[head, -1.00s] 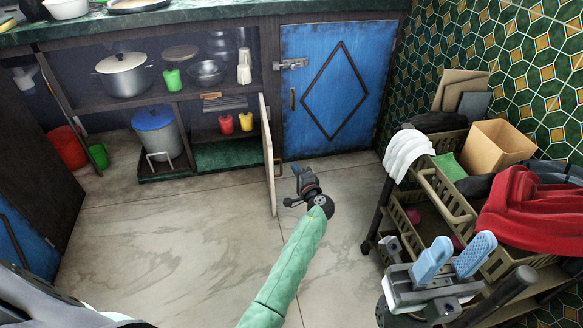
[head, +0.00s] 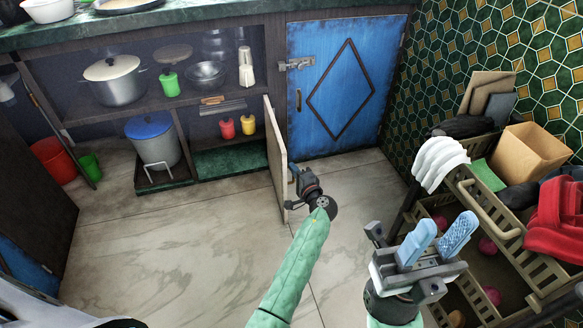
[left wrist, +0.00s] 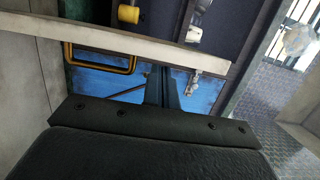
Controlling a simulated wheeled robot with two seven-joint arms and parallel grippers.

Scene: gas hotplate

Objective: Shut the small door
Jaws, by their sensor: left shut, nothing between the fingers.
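The small door (head: 275,158) stands open in the middle of the cabinet, seen nearly edge-on in the head view and jutting out over the floor. My left gripper (head: 296,172) is shut and empty, just right of the door on the handle side. My right gripper (head: 438,239) is open and empty, with blue fingers apart.
A larger blue door (head: 341,85) with a diamond frame is shut behind my left gripper. Open shelves hold a pot (head: 114,83) and a blue-lidded bin (head: 152,140). A cart (head: 487,210) with cloths and boxes stands right.

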